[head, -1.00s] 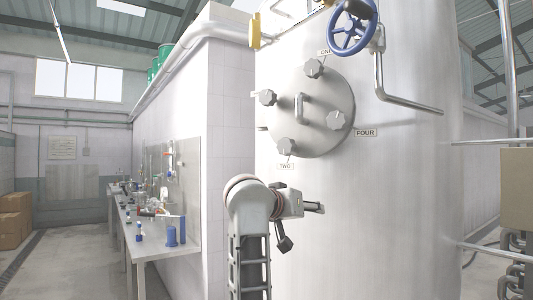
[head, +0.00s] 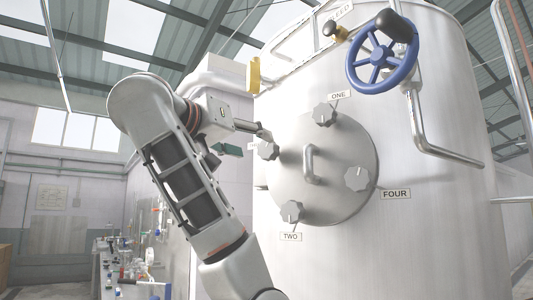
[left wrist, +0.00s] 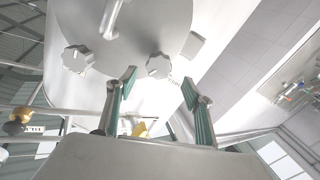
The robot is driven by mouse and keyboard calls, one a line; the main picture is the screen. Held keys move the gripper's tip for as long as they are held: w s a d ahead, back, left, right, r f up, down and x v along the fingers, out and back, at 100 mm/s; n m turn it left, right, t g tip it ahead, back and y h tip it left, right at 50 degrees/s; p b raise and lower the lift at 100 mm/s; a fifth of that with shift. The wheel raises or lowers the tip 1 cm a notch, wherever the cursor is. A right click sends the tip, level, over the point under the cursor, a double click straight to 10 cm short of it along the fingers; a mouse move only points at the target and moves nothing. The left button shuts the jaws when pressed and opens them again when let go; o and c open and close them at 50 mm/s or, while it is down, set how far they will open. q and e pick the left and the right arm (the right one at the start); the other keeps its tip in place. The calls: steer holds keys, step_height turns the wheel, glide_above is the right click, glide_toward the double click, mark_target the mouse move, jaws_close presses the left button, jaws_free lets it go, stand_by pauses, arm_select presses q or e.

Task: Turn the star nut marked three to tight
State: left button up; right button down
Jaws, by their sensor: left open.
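The round grey hatch (head: 340,175) on the steel tank carries several star nuts. The left-hand star nut (head: 268,150), the one without a readable label in the head view, is the nut marked three by elimination; its label is mostly hidden behind my gripper. My left gripper (head: 245,140) is open and empty beside this nut. In the left wrist view the nut (left wrist: 158,65) shows beyond and between the two spread fingertips (left wrist: 159,86), apart from them as far as I can tell. Another star nut (left wrist: 76,59) lies left of the fingers. My right gripper is out of view.
Star nuts ONE (head: 325,115), FOUR (head: 357,178) and TWO (head: 292,212) surround the hatch handle (head: 312,165). A blue handwheel (head: 383,52) and a bent pipe (head: 420,130) stand out at upper right. A yellow part (head: 253,75) is above my gripper. A bench with labware is at lower left.

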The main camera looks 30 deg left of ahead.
mark_target(265, 148)
arm_select(q)
steer(key=shift+w+r+p, duration=0.1)
steer(key=shift+w+p, duration=0.35)
steer(key=shift+w, duration=0.25)
steer(key=w+p, duration=0.2)
steer(key=w, duration=0.2)
steer(key=shift+w, duration=1)
steer(key=c, duration=1.1)
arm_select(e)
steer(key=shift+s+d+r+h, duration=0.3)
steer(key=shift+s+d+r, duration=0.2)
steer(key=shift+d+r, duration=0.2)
